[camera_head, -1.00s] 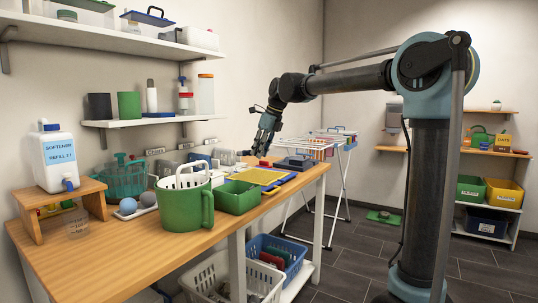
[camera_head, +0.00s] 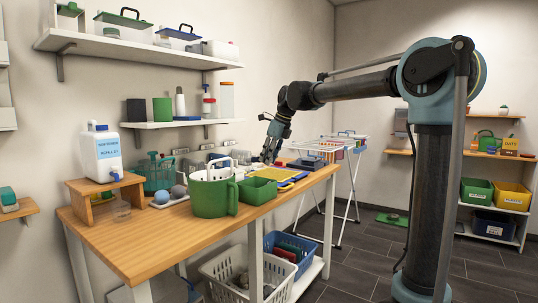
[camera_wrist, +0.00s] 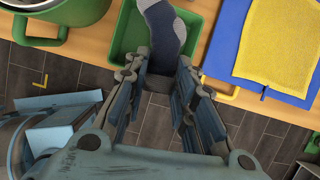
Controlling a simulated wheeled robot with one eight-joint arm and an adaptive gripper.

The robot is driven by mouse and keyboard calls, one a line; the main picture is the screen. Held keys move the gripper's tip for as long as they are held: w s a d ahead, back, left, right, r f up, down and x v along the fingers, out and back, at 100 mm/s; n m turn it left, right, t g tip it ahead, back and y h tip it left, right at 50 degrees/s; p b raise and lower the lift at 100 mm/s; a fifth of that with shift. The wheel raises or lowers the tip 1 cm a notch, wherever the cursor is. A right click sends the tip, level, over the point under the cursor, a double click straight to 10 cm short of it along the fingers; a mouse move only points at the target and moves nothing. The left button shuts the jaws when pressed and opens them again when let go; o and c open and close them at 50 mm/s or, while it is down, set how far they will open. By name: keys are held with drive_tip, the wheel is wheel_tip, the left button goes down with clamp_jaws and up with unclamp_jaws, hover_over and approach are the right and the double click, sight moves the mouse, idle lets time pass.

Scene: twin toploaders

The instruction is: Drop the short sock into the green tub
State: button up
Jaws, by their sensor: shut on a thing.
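My gripper (camera_wrist: 160,75) is shut on a dark blue sock (camera_wrist: 160,22) with a grey section. The sock extends past the fingertips and appears over the rectangular green tub (camera_wrist: 120,42) in the wrist view; its height above the tub is unclear. The sock cannot be made out there.
A green bucket with a handle (camera_head: 211,198) stands left of the tub; its rim (camera_wrist: 62,40) shows in the wrist view. White (camera_head: 225,262) and blue (camera_head: 307,252) baskets sit below the bench.

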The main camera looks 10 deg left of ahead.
drive_tip(key=shift+w+d+f, duration=0.1)
drive_tip(key=shift+d+f, duration=0.05)
drive_tip(key=shift+f, duration=1.6)
drive_tip(key=o, duration=0.8)
drive_tip(key=shift+o, duration=0.2)
drive_tip(key=v, duration=1.2)
drive_tip(key=shift+d, duration=0.1)
